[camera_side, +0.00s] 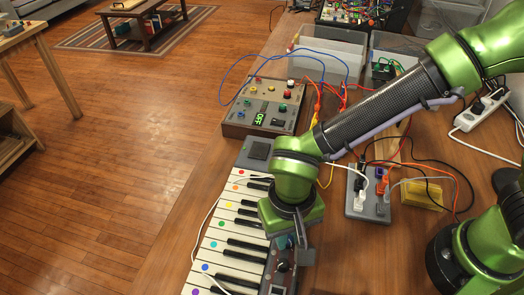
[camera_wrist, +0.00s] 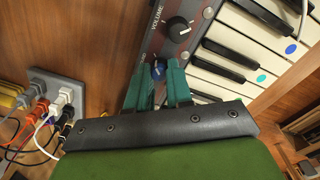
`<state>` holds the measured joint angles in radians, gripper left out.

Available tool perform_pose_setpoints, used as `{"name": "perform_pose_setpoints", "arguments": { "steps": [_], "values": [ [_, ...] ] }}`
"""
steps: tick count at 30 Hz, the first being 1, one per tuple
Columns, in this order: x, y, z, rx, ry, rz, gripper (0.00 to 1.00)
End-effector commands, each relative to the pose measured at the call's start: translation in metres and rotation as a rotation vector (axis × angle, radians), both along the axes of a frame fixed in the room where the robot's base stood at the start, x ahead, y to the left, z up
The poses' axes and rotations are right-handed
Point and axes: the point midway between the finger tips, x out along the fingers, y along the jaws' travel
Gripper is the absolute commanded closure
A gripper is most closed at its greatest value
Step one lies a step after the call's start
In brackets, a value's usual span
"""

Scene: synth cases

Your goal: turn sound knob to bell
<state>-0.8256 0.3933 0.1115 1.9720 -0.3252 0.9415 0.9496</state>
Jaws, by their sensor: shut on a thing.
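A small electronic keyboard (camera_side: 236,212) lies on the wooden table, with a control panel along its right side.
A grey power strip (camera_side: 355,208) with plugs and tangled cables lies right of the keyboard, and it also shows in the wrist view (camera_wrist: 88,88). A button box (camera_side: 235,113) stands behind the keyboard. A white cable crosses the keys. Clear plastic bins (camera_side: 325,62) stand farther back.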

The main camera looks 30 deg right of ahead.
Motion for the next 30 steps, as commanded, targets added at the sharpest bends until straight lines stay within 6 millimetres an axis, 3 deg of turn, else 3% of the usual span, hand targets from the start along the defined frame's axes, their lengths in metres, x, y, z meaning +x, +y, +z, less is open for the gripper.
{"name": "perform_pose_setpoints", "arguments": {
  "steps": [4,5,9,20,26,30],
  "values": [
    [0.0,0.001,0.001,0.004,-0.002,0.001,1.0],
    [0.0,0.001,0.001,0.004,-0.002,0.001,0.77],
    [0.0,0.001,0.001,0.003,-0.002,0.002,0.55],
    [0.0,0.0,0.004,0.002,-0.001,0.002,0.54],
    [0.001,0.002,0.035,0.005,-0.005,0.002,0.54],
    [0.002,0.003,0.07,0.007,-0.006,0.001,0.54]
  ]
}}
